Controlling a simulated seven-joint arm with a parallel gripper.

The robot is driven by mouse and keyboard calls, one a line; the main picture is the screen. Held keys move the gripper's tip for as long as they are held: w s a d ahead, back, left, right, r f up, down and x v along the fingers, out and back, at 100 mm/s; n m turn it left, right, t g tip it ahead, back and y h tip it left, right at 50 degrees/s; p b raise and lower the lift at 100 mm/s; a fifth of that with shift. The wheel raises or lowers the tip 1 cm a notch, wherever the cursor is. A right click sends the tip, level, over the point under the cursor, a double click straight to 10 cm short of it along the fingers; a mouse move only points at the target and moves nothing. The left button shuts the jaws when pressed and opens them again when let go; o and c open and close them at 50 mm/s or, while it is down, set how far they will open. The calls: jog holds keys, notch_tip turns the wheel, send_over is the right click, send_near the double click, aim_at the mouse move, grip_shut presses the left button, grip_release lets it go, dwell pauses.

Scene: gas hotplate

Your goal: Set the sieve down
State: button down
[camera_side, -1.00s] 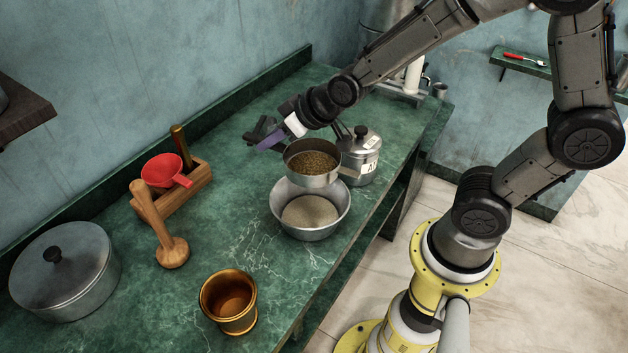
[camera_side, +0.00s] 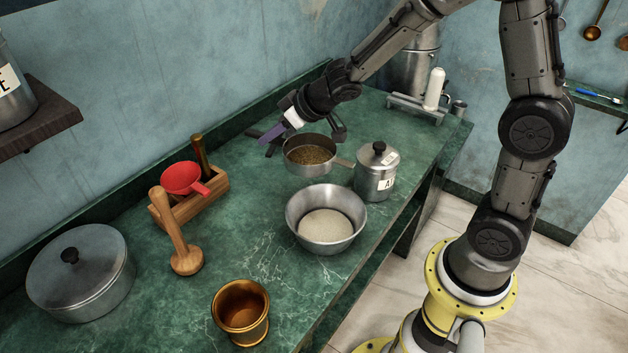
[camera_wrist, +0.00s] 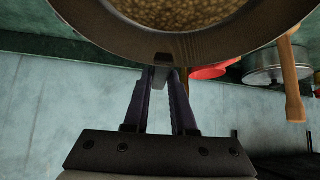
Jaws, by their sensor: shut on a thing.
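The sieve (camera_side: 311,168) is a round metal pan holding brown grains, roughly level, behind the metal bowl. In the side view I cannot tell whether its base touches the counter. My gripper (camera_side: 282,143) is shut on the sieve's edge at the far left side. In the wrist view, the two dark fingers (camera_wrist: 162,80) close on a small tab at the sieve's rim (camera_wrist: 220,50). The open metal bowl (camera_side: 298,216) holds pale powder and stands in front of the sieve, apart from it.
A lidded labelled canister (camera_side: 374,180) stands close to the right of the sieve. Bare green counter (camera_side: 250,190) lies left of the sieve.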

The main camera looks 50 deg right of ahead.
aim_at(254, 135)
jog(key=shift+w+a+r+n+y, duration=0.2)
jog(key=shift+w+r+n, duration=0.1)
jog(key=shift+w+r, duration=0.25)
jog(key=shift+w+a+r+n+y, duration=0.2)
jog(key=shift+w+r+n, duration=0.1)
jog(key=shift+w, duration=0.3)
jog(key=shift+w+a+r+n+g+y, duration=0.35)
jog(key=shift+w+r+n+y, duration=0.1)
jog(key=shift+w+n+y, duration=0.2)
jog(key=shift+w+a+n+y, duration=0.1)
jog(key=shift+n+y, duration=0.25)
jog(key=shift+n, duration=0.4)
jog(key=f+n+g+y, duration=0.1)
jog(key=s+n, duration=0.1)
jog(key=n, duration=0.1)
jog(key=shift+s+d+f+g+y, duration=0.2)
jog(key=shift+d+f+g+y, duration=0.15)
jog(key=shift+d+y, duration=0.05)
notch_tip(254, 135, down, 14)
jog(key=shift+r, duration=0.2)
jog(key=d, duration=0.4)
jog(key=shift+s+d+f, duration=0.1)
jog(key=shift+f, duration=0.55)
